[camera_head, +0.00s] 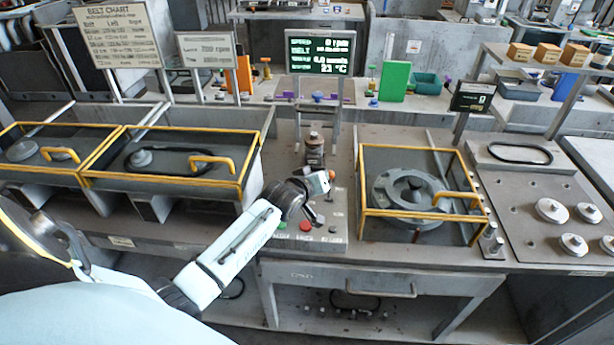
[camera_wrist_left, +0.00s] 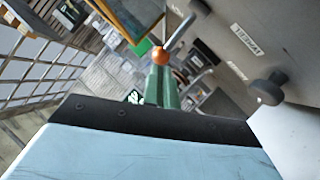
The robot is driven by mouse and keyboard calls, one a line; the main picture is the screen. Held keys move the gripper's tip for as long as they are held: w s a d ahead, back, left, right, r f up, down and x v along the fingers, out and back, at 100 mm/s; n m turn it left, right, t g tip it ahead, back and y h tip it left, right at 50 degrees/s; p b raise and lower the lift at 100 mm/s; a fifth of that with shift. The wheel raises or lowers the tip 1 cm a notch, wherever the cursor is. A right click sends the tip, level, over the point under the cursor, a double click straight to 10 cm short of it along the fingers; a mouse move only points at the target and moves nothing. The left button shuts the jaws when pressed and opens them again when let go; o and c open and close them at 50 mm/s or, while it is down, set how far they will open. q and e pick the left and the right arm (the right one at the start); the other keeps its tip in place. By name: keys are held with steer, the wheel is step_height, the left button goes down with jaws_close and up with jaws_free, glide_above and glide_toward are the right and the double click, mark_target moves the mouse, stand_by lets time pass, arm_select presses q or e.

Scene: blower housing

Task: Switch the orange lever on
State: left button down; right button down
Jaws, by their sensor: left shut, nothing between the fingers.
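The lever's orange knob (camera_wrist_left: 161,56) shows in the left wrist view, with a grey metal rod (camera_wrist_left: 180,33) slanting up and right from it. In the head view a small orange patch (camera_head: 331,175) shows at the edge of my left gripper (camera_head: 318,205), over the control panel. The gripper hides much of the lever there, so I cannot tell its setting or whether they touch. My left gripper is shut and empty. My right gripper is out of view.
A red button (camera_head: 306,227) and a green button (camera_head: 282,224) sit on the panel below my gripper. A display (camera_head: 320,52) stands behind, reading 0 rpm.

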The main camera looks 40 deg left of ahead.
arm_select(q)
steer(key=w+a+r+p+v, duration=0.1)
steer(key=r+p+v, duration=0.15)
steer(key=v, duration=1.05)
steer(key=s+d+f+m+g, duration=0.2)
steer(key=s+d+m+g, duration=0.15)
steer(key=s, duration=0.45)
steer(key=s+d+f+m+g+h, duration=0.1)
steer(key=s+d+f+m+g, duration=0.15)
steer(key=s+d, duration=0.4)
steer(key=s+d+f+m+g, duration=0.2)
steer(key=s+m+g, duration=0.2)
steer(key=s, duration=0.6)
step_height(320, 180, down, 31)
steer(key=s+g+b, duration=0.1)
steer(key=s+b, duration=0.1)
steer(key=b, duration=0.5)
steer(key=s+a+f+b, duration=0.1)
steer(key=s+f+b, duration=0.2)
steer(key=s+f, duration=0.5)
steer(key=s+a+f+g+b, duration=0.1)
steer(key=s+f+b, duration=0.3)
steer(key=s+f, duration=0.5)
step_height(320, 180, down, 6)
steer(key=shift+a, duration=0.25)
